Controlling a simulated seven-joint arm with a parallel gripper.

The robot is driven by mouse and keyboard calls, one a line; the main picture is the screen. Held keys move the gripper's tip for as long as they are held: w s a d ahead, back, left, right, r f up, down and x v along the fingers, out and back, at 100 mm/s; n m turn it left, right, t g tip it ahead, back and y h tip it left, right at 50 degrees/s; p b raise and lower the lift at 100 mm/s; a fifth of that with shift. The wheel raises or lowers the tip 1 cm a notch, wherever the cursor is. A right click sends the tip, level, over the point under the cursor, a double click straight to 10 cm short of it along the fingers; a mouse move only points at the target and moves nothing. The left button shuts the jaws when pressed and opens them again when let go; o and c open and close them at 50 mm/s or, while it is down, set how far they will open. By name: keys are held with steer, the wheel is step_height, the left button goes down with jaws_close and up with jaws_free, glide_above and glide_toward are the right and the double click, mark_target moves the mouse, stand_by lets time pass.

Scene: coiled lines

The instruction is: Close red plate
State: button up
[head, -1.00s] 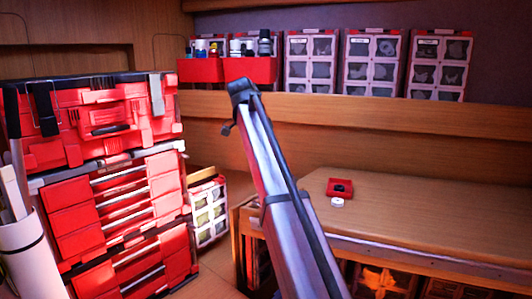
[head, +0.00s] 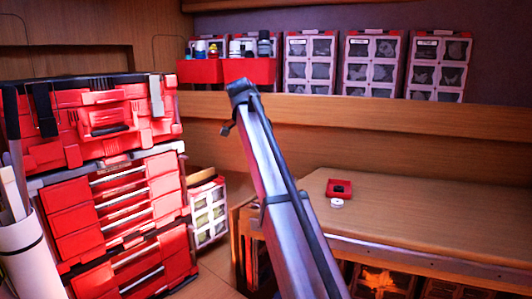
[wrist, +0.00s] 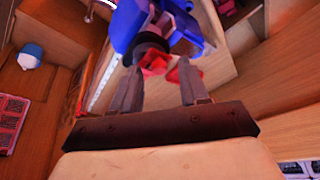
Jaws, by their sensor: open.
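A small open red tray (head: 345,195) with a dark round thing in it sits on the wooden table in the head view. It may be the red plate, but I cannot be sure. A small white round piece (head: 337,203) lies just in front of it. In the wrist view my gripper (wrist: 159,66) is open, with its two grey fingers apart. A red piece (wrist: 187,76) shows at the right fingertip, and a dark round piece (wrist: 151,46) shows beyond the fingers. I cannot tell whether the fingers touch either. The gripper's fingers cannot be made out in the head view.
A large blue thing (wrist: 125,25) is beyond the fingers in the wrist view. A stack of red toolboxes (head: 110,180) stands at the left, near a white tube (head: 25,255). Red bins (head: 250,71) and organizer cases (head: 375,65) line the back shelf. The right tabletop (head: 450,220) is clear.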

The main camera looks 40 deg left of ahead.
steer(key=shift+r, duration=0.15)
steer(key=v, duration=0.7)
steer(key=shift+a, duration=0.1)
stand_by(0.5)
